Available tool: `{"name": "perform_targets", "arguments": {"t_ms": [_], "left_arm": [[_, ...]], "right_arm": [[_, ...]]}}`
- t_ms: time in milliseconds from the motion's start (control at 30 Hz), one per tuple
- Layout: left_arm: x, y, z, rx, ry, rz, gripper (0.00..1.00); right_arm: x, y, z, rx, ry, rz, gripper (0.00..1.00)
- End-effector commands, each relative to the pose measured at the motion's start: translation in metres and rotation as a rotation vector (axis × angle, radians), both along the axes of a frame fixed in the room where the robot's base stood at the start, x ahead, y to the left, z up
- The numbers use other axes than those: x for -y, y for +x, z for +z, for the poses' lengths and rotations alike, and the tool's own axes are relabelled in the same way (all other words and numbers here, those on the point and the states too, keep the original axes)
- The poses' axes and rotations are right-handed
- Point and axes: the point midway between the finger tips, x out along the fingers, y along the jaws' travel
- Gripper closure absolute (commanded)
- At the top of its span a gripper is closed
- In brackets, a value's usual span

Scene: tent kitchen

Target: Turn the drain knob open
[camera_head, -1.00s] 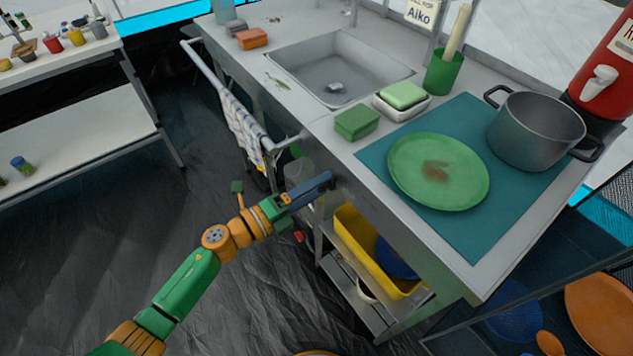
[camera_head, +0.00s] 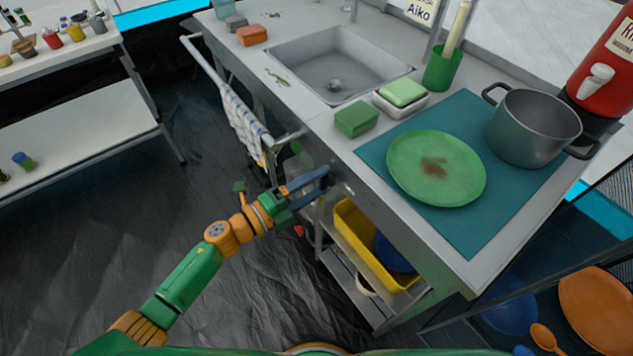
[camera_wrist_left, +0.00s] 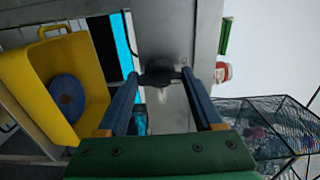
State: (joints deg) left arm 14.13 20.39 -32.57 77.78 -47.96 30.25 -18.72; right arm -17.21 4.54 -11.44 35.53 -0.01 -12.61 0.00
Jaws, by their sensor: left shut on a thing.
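The dark drain knob (camera_wrist_left: 160,75) is on the grey metal side of the sink counter, between my blue fingertips in the left wrist view. My left gripper (camera_wrist_left: 160,82) is shut on it, one finger on each side. In the head view my left gripper (camera_head: 323,183) reaches in from the left to the counter's side, below the top edge. There the knob is mostly hidden by the fingers, and I cannot tell how far it is turned. The sink (camera_head: 338,66) with its drain is above. My right gripper is not in view.
A towel rail with a checked towel (camera_head: 243,125) sticks out left of the gripper. A yellow tub (camera_head: 357,243) stands on the shelf below. A green plate (camera_head: 465,170) and a pot (camera_head: 535,130) are on the counter. The floor at left is clear.

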Motion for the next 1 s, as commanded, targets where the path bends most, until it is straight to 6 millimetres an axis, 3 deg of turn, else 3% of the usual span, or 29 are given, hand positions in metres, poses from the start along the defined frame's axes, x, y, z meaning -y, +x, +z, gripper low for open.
{"name": "perform_targets", "arguments": {"t_ms": [33,67,133,167,467,800,1000], "left_arm": [[0.000,0.000,0.000,-0.003,-0.002,0.000,0.88],[0.000,0.000,0.000,-0.002,-0.002,0.000,0.24],[0.000,0.000,0.000,-0.002,-0.002,0.000,0.06],[0.000,0.000,0.000,-0.002,-0.002,0.000,0.03],[-0.003,-0.002,0.000,-0.002,-0.001,0.000,0.03],[-0.053,-0.039,-0.002,-0.003,0.002,0.000,0.03],[-0.058,-0.042,0.000,-0.002,-0.001,0.000,0.03]], "right_arm": [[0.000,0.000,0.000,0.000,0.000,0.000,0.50],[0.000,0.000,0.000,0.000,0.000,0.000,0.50],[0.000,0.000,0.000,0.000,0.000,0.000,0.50],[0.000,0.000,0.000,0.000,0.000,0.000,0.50],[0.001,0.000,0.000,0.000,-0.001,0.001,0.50],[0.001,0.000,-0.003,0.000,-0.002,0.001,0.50],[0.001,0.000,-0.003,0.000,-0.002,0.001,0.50]]}}
